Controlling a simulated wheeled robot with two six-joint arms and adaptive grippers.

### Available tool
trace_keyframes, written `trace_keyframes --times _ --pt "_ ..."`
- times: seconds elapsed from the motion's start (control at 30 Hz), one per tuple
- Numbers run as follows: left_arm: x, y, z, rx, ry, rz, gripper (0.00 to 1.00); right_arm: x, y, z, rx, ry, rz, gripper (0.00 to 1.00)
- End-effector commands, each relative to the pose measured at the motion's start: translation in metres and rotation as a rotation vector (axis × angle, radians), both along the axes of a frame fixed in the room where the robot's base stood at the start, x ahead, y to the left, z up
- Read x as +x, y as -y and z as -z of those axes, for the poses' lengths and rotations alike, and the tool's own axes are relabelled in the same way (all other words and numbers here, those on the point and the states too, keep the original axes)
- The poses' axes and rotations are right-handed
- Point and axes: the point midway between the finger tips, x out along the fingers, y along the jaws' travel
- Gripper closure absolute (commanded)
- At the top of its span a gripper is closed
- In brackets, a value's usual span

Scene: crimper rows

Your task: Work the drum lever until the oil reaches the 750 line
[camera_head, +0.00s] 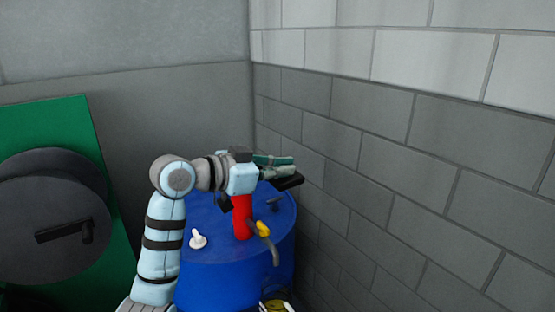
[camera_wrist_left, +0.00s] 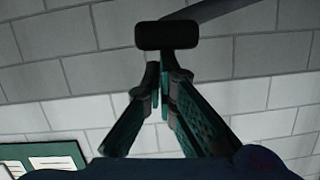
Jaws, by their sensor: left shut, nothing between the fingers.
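A blue drum (camera_head: 215,272) stands in the corner with a red pump (camera_head: 241,216) upright on its top. A yellow fitting (camera_head: 263,228) with a grey curved spout (camera_head: 273,252) comes off the pump. My left gripper (camera_head: 290,164) is above the drum, its fingers shut and empty. A dark lever (camera_head: 288,183) shows just below the fingers. In the left wrist view, the lever's black grip (camera_wrist_left: 167,36) lies just beyond my left fingertips (camera_wrist_left: 163,75); I cannot tell whether they touch. A vessel (camera_head: 276,304) is cut off below the spout; no oil level or 750 line shows. My right gripper is not in view.
A white knob-like piece (camera_head: 198,239) and a dark cap (camera_head: 274,204) sit on the drum top. The block wall (camera_head: 430,190) is close on the right. A green panel with a large grey disc (camera_head: 50,215) and a black handle stands at left.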

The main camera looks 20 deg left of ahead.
Motion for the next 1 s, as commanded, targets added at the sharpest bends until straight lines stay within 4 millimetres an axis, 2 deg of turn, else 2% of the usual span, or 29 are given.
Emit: trace_keyframes --times 0.03,0.2,0.3,0.4,0.83,1.0 --pt "-0.003 0.005 0.022 0.029 0.019 0.002 1.0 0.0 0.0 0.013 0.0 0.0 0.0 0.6" --pt "-0.012 0.015 0.073 0.156 0.124 0.002 1.0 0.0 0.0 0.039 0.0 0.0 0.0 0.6" --pt "-0.014 0.017 0.096 0.218 0.174 0.001 1.0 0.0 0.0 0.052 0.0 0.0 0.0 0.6" --pt "-0.015 0.018 0.109 0.258 0.207 0.0 1.0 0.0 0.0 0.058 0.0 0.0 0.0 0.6" --pt "-0.015 0.017 0.115 0.281 0.214 -0.001 1.0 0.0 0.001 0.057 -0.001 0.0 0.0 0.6" --pt "-0.018 0.02 0.102 0.281 0.215 -0.002 1.0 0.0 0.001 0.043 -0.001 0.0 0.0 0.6"
